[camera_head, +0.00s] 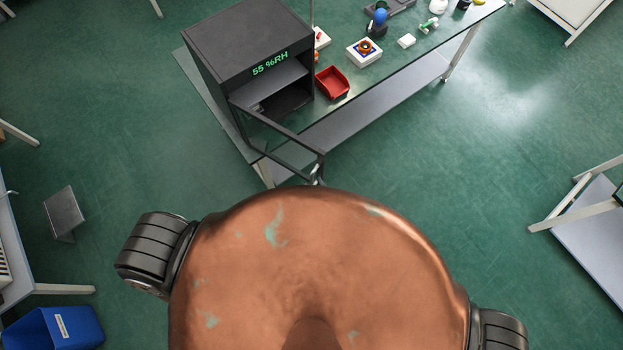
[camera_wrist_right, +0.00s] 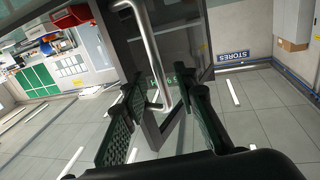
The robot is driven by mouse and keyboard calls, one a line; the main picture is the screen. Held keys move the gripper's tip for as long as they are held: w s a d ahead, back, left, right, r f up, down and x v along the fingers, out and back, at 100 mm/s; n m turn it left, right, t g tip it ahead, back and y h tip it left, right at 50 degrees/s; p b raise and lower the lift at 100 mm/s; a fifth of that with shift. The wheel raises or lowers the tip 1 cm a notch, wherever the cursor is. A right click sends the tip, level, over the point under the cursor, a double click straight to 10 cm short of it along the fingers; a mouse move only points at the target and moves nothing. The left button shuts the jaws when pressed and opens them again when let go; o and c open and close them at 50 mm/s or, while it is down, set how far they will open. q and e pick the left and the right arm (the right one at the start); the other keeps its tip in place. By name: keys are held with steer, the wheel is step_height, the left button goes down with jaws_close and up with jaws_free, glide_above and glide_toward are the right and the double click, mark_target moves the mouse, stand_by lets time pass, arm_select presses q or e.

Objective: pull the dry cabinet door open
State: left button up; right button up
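The dry cabinet (camera_head: 232,38) is a dark box on the bench in the head view, with a green "55 %RH" display. Its door (camera_head: 277,124) stands swung out towards me, and the inside shelf shows. In the right wrist view the door's silver bar handle (camera_wrist_right: 150,50) runs down between the fingers. My right gripper (camera_wrist_right: 163,98) is open around the handle's lower end, with gaps visible on both sides. My left gripper is out of view.
A red bin (camera_head: 332,83) and a white box with an orange-topped part (camera_head: 364,51) stand right of the cabinet on the bench. Smaller items lie farther along. A blue crate (camera_head: 52,328) is at lower left. The green floor right of the door is clear.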

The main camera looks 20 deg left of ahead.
steer(key=v, duration=0.8)
steer(key=shift+s+d, duration=0.3)
